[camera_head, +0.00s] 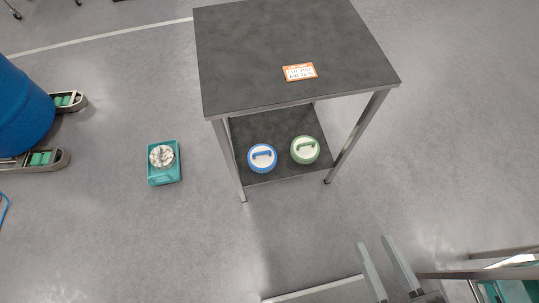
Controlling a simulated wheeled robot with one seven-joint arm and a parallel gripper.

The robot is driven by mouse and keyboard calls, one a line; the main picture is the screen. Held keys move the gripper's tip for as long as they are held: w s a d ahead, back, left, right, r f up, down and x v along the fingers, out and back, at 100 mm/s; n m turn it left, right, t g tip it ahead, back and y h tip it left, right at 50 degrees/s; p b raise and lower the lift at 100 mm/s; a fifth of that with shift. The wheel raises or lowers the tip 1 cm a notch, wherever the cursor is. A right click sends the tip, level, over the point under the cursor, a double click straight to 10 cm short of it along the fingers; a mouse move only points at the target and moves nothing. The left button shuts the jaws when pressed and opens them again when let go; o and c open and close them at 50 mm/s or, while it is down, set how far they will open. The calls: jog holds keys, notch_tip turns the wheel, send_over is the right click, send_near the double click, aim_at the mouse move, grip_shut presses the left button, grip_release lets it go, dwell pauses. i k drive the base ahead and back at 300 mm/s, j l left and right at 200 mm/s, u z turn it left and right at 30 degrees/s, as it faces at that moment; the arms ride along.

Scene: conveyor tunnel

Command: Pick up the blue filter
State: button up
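The blue filter (262,158) is a round white-topped disc with a blue rim and a blue handle. It sits on the lower shelf (262,126) of a dark table, near the shelf's front left. A similar green filter (305,150) sits to its right on the same shelf, a little apart. My gripper (374,242) shows at the bottom right, its two pale fingers apart with nothing between them. It is well below and to the right of the blue filter in the picture, touching neither filter.
The table's dark top (290,40) overhangs the shelf and carries an orange-edged label (299,72). Metal legs flank the shelf. A teal tray (165,178) with a whitish item lies on the floor at left, near a blue drum (20,110). The floor before the table is mostly clear.

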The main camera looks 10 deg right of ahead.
aim_at(262, 157)
jog(key=i, duration=0.3)
jog(key=u, duration=0.45)
jog(key=i+u, duration=0.1)
jog(key=u, duration=0.3)
jog(key=l+u, duration=0.1)
jog(key=u, duration=0.35)
jog(key=i+l+u, duration=0.1)
jog(key=u, duration=0.3)
